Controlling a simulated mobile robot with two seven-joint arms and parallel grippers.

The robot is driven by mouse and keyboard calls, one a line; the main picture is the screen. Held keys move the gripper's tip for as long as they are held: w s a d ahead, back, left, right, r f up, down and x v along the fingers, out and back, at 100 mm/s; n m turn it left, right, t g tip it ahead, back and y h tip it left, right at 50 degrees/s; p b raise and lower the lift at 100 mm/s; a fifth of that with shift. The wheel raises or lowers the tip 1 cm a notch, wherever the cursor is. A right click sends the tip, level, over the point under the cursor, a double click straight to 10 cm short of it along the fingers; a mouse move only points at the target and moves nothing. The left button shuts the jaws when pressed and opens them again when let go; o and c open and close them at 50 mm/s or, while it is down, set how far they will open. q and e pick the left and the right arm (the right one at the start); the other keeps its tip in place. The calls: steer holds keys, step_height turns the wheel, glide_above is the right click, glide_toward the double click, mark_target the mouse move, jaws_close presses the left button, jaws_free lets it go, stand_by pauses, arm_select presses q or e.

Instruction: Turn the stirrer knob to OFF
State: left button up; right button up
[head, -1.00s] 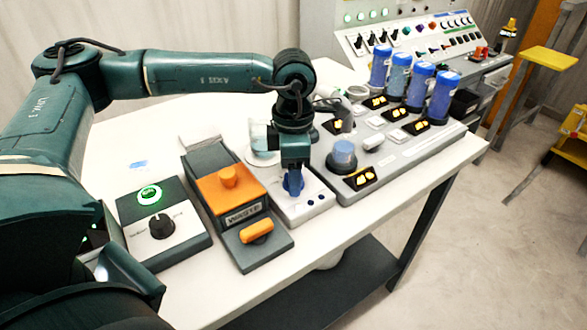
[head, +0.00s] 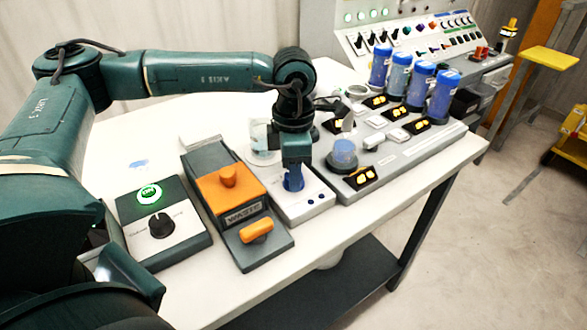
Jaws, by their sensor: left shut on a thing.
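My left gripper (head: 294,172) points down over a white stirrer base and is shut on the blue stirrer knob (head: 293,184). The knob sits on the front part of the stirrer base (head: 305,202). The gripper and wrist hide most of the knob, so I cannot read its pointer or its marks. A clear beaker (head: 260,134) stands on the stirrer behind the gripper. My right gripper is not in view.
Left of the stirrer is a dark box with an orange lid marked WASTE (head: 228,187) and an orange handle (head: 256,231). Further left is a control box with a black knob (head: 161,225) and a lit green button (head: 149,193). Right is a grey tank unit (head: 420,152) with several blue cylinders.

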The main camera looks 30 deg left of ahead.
arm_select(q)
steer(key=shift+f+n+b, duration=0.1)
steer(key=shift+n+b, duration=0.2)
steer(key=shift+n, duration=0.2)
steer(key=shift+n+b, duration=0.45)
steer(key=shift+n, duration=0.55)
steer(key=shift+n+b, duration=0.45)
steer(key=shift+n, duration=0.85)
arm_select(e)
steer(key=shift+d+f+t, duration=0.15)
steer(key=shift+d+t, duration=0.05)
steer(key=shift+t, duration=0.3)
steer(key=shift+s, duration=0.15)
arm_select(q)
steer(key=o, duration=1)
steer(key=shift+c, duration=0.2)
steer(key=shift+r, duration=0.2)
step_height(320, 180, up, 13)
steer(key=shift+p, duration=0.3)
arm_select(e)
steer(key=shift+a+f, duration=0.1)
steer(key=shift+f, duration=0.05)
